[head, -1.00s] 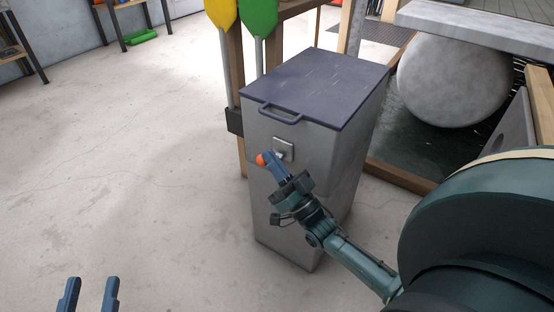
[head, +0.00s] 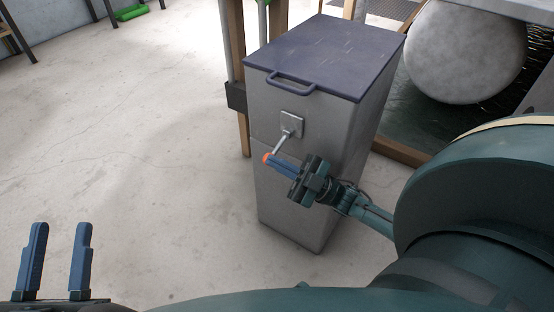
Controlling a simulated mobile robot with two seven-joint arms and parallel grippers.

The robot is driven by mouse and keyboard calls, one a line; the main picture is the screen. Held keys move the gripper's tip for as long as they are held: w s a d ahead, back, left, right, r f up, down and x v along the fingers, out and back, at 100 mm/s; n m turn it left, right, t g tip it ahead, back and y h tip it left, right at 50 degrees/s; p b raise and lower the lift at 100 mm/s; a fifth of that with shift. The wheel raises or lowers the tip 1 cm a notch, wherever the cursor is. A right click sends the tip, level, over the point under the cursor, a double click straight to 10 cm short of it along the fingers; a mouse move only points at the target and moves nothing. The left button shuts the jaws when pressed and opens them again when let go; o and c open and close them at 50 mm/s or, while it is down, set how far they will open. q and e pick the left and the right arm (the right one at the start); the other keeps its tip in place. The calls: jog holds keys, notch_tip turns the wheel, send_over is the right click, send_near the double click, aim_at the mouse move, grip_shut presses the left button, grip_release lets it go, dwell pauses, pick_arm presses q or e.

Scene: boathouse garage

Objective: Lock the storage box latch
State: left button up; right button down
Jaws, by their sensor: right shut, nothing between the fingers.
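The storage box (head: 297,185) is a tall grey bin with a shut dark blue lid (head: 330,55) and a front handle. Its latch is a square metal plate (head: 292,124) on the front face with a metal lever (head: 281,145) slanting down and left to an orange tip (head: 267,158). My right gripper (head: 273,161) is shut and empty, its blue fingertips at the orange tip, seemingly touching it. The fingers partly hide the tip. My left gripper (head: 57,250) is at the lower left, its two fingers open and empty, far from the box.
A wooden rack post (head: 233,50) with a dark bracket stands close to the box's left side. A large pale round float (head: 465,55) sits behind a wooden edge at the right. The concrete floor left of the box is clear.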

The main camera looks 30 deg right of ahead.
pick_arm(q)
jog(key=shift+w+r+m+h, duration=0.15)
jog(key=shift+r+m+h, duration=0.15)
jog(key=shift+r, duration=0.15)
pick_arm(e)
jog(key=shift+d+f+n+g, duration=0.1)
jog(key=shift+f+n+g, duration=0.35)
jog(key=shift+n+g, duration=0.3)
pick_arm(q)
jog(key=shift+r, duration=0.1)
